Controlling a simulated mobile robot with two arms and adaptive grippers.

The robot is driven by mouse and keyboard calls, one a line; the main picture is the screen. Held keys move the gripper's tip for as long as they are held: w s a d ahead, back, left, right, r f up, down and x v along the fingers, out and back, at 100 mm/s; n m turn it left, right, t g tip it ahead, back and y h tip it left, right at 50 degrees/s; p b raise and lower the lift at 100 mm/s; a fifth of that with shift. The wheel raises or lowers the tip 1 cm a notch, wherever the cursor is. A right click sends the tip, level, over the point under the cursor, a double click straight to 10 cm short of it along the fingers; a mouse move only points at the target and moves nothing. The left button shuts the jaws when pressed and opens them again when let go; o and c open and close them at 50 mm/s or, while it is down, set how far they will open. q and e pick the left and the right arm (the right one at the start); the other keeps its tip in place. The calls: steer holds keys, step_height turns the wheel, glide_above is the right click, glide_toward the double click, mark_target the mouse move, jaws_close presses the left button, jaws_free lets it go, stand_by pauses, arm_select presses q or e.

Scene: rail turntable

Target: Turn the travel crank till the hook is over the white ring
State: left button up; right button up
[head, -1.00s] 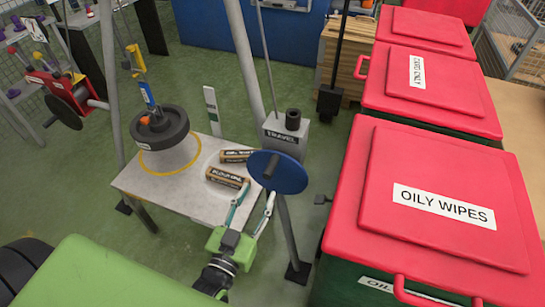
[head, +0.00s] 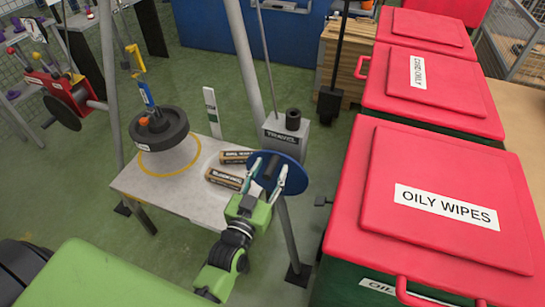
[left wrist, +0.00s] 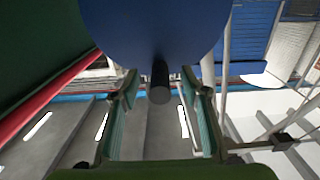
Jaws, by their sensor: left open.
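The travel crank is a blue disc (head: 290,181) with a dark handle (head: 271,168), beside a grey box marked TRAVEL (head: 283,138). My left gripper (head: 268,180) is open, with its fingers on either side of the handle. In the left wrist view the handle (left wrist: 160,84) stands between the two open fingers (left wrist: 160,105), with visible gaps on both sides. A yellow and blue hanging piece (head: 147,92) ends at an orange part on a dark round weight (head: 160,130); the hook itself is hard to make out. I cannot make out a white ring. My right gripper is not in view.
The pale table (head: 185,192) bears a yellow ring marking (head: 200,148) and two labelled brown cylinders (head: 224,178). Grey frame legs (head: 246,55) rise around it. Red-lidded bins (head: 440,190) stand close on the right. Green floor is open at the left.

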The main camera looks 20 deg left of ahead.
mark_target(265, 156)
arm_select(q)
jaws_close()
steer(key=shift+a, duration=0.25)
steer(key=shift+a+f, duration=0.15)
steer(key=shift+a, duration=0.6)
steer(key=shift+a+f, duration=0.25)
steer(key=shift+a, duration=0.35)
steer(key=shift+f, duration=0.1)
